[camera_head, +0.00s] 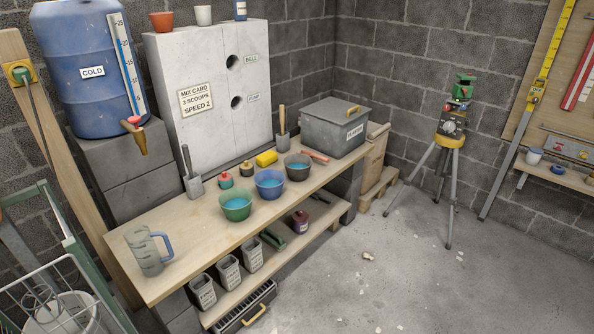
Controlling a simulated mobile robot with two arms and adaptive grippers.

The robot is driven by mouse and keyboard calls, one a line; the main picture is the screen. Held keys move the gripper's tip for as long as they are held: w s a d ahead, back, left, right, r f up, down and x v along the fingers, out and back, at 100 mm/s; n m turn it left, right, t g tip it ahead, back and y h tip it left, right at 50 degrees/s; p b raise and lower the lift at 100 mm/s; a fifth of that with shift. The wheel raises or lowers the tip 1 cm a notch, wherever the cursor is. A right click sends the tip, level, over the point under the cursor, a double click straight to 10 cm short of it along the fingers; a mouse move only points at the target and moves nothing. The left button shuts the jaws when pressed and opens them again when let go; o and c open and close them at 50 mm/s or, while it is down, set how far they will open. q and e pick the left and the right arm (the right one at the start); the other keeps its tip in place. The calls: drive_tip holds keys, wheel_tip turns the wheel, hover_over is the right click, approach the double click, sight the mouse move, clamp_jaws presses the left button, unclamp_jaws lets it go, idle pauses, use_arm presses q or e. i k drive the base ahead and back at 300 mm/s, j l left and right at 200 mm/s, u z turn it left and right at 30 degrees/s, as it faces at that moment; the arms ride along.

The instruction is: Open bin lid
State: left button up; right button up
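A grey bin (325,137) stands at the far right end of the wooden bench, near the wall corner. Its lid (328,110) lies flat and closed on top. A yellow handle (352,109) sits on the lid near its right edge. A white label on the bin's front is too small to read surely. The bin's inside is hidden by the lid. Neither of my grippers shows in this view.
The bench (150,228) holds a jug (147,252), a green bowl (236,206), a blue bowl (270,186) and a dark bowl (298,170).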

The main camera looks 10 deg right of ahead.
sight(340, 113)
drive_tip(key=i+l+z, duration=0.15)
drive_tip(key=i, duration=0.3)
drive_tip(key=i+l+z, duration=0.15)
drive_tip(key=i, duration=0.3)
